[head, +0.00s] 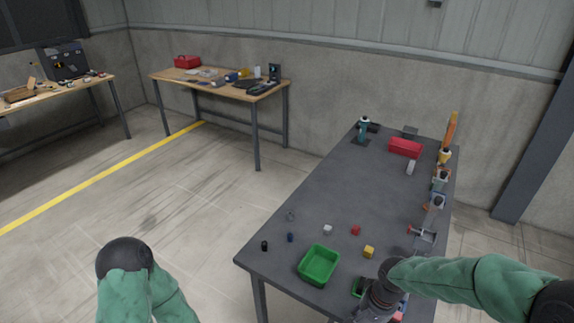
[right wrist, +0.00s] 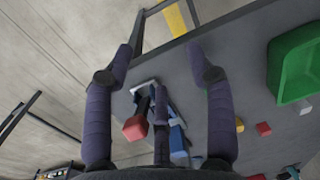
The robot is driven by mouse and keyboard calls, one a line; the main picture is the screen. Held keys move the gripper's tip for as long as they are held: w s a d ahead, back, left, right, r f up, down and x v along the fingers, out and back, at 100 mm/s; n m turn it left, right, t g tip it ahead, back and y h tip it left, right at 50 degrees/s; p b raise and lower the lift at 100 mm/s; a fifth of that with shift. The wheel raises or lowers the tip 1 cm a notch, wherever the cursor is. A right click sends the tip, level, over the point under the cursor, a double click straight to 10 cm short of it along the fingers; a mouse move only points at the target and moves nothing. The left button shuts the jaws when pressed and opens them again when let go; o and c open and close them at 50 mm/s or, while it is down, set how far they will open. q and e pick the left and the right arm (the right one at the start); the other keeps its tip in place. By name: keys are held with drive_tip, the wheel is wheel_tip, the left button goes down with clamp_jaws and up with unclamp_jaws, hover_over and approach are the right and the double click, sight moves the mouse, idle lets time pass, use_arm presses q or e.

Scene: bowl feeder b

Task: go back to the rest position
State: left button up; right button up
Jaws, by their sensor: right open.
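My right arm comes in from the right in the head view, with its gripper (head: 378,297) over the near right part of the dark grey table (head: 335,200).
A green bin (head: 319,265) stands at the near table edge, left of my right gripper. Small cubes, among them a red one (head: 356,230) and a yellow one (head: 369,252), lie nearby. A red box (head: 405,147) and several tools line the far and right sides. Floor left of the table is clear.

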drive_tip(key=s+a+f+n+y, duration=0.1)
drive_tip(key=s+a+f, duration=0.2)
drive_tip(key=f, duration=0.4)
drive_tip(key=s+a+f+n+y, duration=0.1)
drive_tip(key=s+a+f, duration=0.2)
drive_tip(key=f, duration=0.4)
drive_tip(key=s+a+f, duration=0.3)
drive_tip(key=a+f, duration=0.2)
drive_tip(key=f, duration=0.2)
drive_tip(key=shift+s+a+f+n+y, duration=0.15)
drive_tip(key=shift+s+a+n+y, duration=0.05)
drive_tip(key=shift+s+n+y, duration=0.2)
